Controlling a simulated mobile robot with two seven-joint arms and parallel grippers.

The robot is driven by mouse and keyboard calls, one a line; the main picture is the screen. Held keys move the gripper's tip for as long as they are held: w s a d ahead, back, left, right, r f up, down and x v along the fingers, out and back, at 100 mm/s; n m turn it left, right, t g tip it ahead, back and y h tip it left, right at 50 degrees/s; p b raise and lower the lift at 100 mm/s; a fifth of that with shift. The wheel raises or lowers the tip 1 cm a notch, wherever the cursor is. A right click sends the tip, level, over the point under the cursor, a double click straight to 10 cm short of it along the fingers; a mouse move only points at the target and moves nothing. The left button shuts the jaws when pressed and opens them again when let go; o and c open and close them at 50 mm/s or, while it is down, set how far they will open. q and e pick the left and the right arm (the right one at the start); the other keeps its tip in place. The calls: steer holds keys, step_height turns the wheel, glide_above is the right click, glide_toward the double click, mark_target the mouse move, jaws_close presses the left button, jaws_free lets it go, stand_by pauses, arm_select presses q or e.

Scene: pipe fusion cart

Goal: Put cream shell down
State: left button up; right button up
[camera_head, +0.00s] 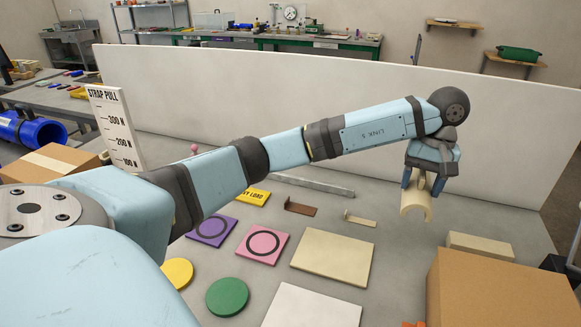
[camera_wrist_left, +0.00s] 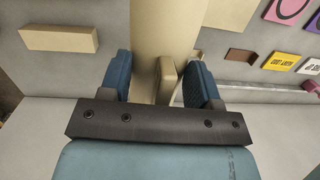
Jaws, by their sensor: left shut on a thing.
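The cream shell (camera_head: 416,204) is a curved, half-pipe piece that hangs from my left gripper (camera_head: 423,183) at the right side of the head view. The gripper points down and is shut on the shell's upper part. The shell appears to be above the grey table, though the exact gap is hard to judge. In the left wrist view, the shell (camera_wrist_left: 163,28) runs away from between the blue fingers of my left gripper (camera_wrist_left: 160,85), with a small cream tab between the fingertips. My right gripper is not in view.
A cream block (camera_head: 480,246) and a large cardboard box (camera_head: 505,292) stand at the right. A flat cream plate (camera_head: 333,257), a cream bracket (camera_head: 359,219) and a brown bracket (camera_head: 300,208) lie left of the shell. A white panel (camera_head: 330,105) stands behind the table.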

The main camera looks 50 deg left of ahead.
arm_select(q)
step_height(320, 180, down, 20)
steer(key=shift+r, duration=0.1)
steer(key=o, duration=0.9)
